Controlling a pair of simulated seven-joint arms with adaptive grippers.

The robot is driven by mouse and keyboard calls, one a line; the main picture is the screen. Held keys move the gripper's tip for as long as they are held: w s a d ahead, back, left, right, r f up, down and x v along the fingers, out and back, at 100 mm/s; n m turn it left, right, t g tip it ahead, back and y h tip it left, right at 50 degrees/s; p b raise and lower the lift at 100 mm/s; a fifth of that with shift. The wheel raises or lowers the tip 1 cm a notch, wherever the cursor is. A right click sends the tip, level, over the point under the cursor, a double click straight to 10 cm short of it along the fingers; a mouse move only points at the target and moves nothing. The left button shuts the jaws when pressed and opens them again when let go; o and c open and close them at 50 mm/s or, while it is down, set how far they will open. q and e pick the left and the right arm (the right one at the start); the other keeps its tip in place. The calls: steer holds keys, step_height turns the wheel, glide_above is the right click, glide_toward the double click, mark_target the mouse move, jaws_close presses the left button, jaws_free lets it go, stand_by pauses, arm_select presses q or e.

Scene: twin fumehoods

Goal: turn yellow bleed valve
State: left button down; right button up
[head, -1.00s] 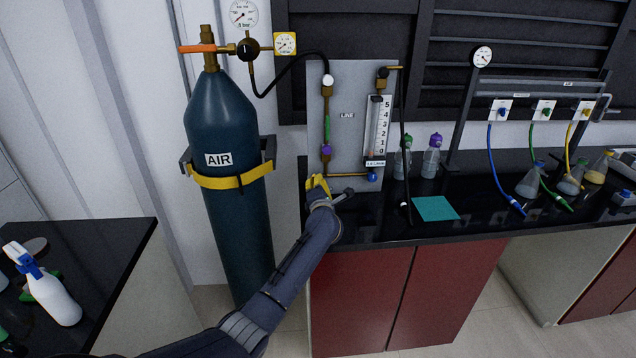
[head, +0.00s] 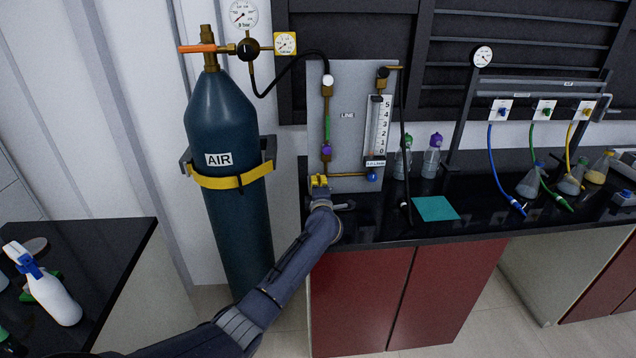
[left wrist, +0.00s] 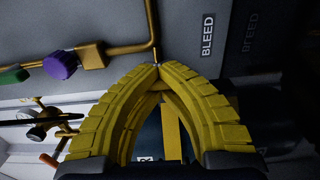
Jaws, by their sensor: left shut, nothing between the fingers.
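My left gripper (head: 319,183) has yellow ribbed fingers and stands at the lower left of the grey LINE panel (head: 348,90), by the low brass pipework. It is shut and empty. In the left wrist view its fingertips (left wrist: 158,70) meet at the lower end of a thin brass stem (left wrist: 154,40), touching or almost touching it. A BLEED label (left wrist: 208,33) is on the panel just right of that stem. I cannot make out a separate yellow bleed valve handle; the yellow fingers may hide it. My right gripper is out of view.
A purple knob (head: 326,150) sits on the brass line above the gripper, with a flow meter (head: 378,128) to the right. The blue AIR cylinder (head: 222,120) stands close on the left. The black bench top (head: 385,232) below has a teal mat (head: 435,208).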

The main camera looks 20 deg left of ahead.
arm_select(q)
steer(key=c, duration=2.1)
jaws_free()
steer(key=shift+a+f, duration=0.1)
steer(key=shift+a, duration=0.4)
steer(key=shift+c, duration=0.2)
steer(key=o, duration=0.4)
steer(key=shift+s, duration=0.1)
steer(key=o, duration=0.7)
steer(key=shift+f, duration=0.15)
steer(key=o, duration=0.4)
steer(key=shift+a, duration=0.2)
steer(key=shift+o, duration=0.3)
steer(key=shift+d, duration=0.1)
steer(key=shift+d+r, duration=0.2)
steer(key=shift+d, duration=0.05)
steer(key=shift+s+d, duration=0.25)
steer(key=v, duration=1.1)
steer(key=shift+s, duration=0.2)
